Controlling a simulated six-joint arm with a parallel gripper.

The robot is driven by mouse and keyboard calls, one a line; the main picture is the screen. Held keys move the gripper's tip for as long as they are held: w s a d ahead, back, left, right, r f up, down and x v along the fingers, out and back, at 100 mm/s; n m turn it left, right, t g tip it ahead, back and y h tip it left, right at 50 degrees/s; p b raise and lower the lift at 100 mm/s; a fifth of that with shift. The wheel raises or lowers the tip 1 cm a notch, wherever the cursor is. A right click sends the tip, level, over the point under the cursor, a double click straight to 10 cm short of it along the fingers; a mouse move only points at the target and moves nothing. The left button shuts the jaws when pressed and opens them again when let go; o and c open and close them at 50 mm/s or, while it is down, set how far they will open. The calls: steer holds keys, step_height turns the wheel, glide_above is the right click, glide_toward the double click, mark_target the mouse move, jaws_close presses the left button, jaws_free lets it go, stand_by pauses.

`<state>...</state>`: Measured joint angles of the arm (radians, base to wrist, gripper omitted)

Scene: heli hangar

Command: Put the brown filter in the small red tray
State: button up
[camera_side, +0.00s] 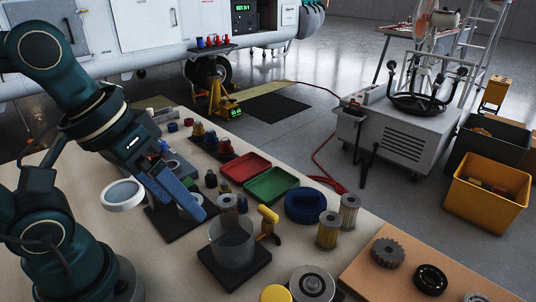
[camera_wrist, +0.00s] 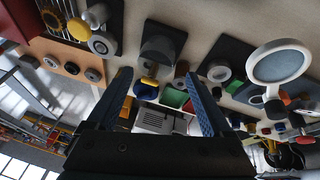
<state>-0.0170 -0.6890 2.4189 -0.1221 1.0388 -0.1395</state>
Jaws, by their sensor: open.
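My gripper (camera_side: 186,203) hangs over the left part of the bench, its blue fingers pointing down to the right. In the wrist view its two fingers (camera_wrist: 158,76) stand wide apart with nothing between them. Two brownish pleated filters, one at the rear (camera_side: 349,211) and one nearer (camera_side: 329,232), stand upright right of the blue round dish. A greyer filter (camera_side: 228,203) stands behind the clear beaker. I cannot tell for sure which is the brown one. The small red tray (camera_side: 243,160) lies flat and looks empty behind the green tray. My gripper is apart from filters and tray.
The green tray (camera_side: 271,186) adjoins the red one. The blue dish (camera_side: 305,201), a yellow-topped tool (camera_side: 268,222) and a beaker (camera_side: 231,242) on a black base crowd the middle. Gears lie on an orange-brown mat (camera_side: 365,280).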

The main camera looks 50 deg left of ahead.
steer(key=w+d+n+g+h, duration=0.1)
steer(key=n+g, duration=0.1)
steer(key=n, duration=0.1)
steer(key=n+g+h, duration=0.1)
steer(key=n+h, duration=0.8)
steer(key=n, duration=0.4)
glide_above(221, 196)
steer(key=d, duration=0.1)
steer(key=f, duration=0.1)
steer(key=a+f, duration=0.1)
steer(key=f, duration=0.2)
steer(key=a+f+n, duration=0.1)
steer(key=f, duration=0.2)
steer(key=a+f+n+t+h, duration=0.1)
steer(key=f, duration=0.2)
steer(key=shift+s+a+f, duration=0.1)
steer(key=shift+s+f, duration=0.15)
steer(key=shift+s, duration=0.05)
steer(key=shift+x, duration=1.1)
steer(key=shift+w+d+f, duration=0.15)
steer(key=shift+d+f, duration=0.15)
steer(key=shift+f, duration=0.15)
jaws_close()
